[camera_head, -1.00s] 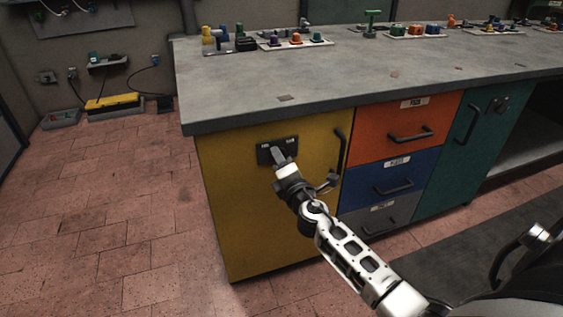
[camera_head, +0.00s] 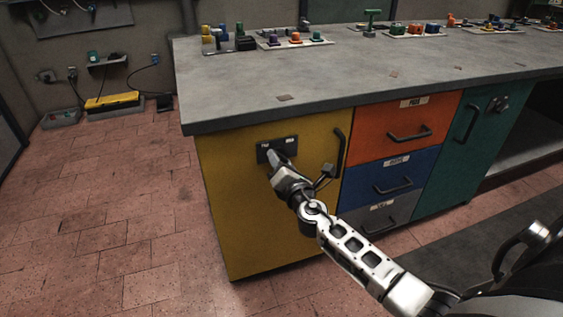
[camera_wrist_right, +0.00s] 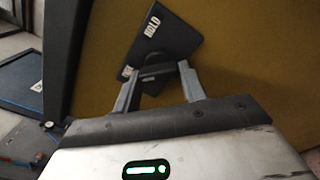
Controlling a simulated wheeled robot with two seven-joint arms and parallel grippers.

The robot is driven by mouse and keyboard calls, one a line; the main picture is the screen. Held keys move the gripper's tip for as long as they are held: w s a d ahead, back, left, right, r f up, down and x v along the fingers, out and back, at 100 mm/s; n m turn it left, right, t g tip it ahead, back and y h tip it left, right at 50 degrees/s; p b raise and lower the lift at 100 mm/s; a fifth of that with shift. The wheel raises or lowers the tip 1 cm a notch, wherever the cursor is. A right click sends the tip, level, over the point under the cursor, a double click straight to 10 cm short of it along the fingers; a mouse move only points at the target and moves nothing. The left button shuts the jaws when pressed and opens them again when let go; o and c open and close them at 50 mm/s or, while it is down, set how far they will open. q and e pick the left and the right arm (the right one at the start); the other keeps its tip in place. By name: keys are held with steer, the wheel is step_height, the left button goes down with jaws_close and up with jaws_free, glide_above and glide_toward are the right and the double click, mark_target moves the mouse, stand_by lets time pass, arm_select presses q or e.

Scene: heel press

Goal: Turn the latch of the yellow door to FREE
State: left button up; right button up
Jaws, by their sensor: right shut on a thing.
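The yellow door (camera_head: 235,215) is at the left end of the workbench and is shut. Its latch plate (camera_head: 264,152) is black, near the door's top, with one small white label at each end. In the right wrist view the plate (camera_wrist_right: 170,45) looks tilted; one label reads HOLD and the other is partly hidden. My right gripper (camera_head: 272,160) is at the plate. Its fingers are shut on the dark latch handle (camera_wrist_right: 156,71), seen between them in the wrist view. The handle is mostly hidden in the head view, so its exact angle is unclear. My left gripper is not in view.
A black vertical door handle (camera_head: 340,152) stands right of the latch, near my wrist. Orange (camera_head: 440,112), blue (camera_head: 365,188) and grey drawers lie further right, then a teal door (camera_head: 458,165). The worktop (camera_head: 330,80) overhangs above. The floor at left is clear.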

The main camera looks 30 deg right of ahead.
steer(key=o, duration=1)
steer(key=shift+a, duration=0.1)
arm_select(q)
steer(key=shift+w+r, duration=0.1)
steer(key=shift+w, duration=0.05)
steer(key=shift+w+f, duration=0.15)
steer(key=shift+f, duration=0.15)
arm_select(e)
steer(key=v, duration=1.6)
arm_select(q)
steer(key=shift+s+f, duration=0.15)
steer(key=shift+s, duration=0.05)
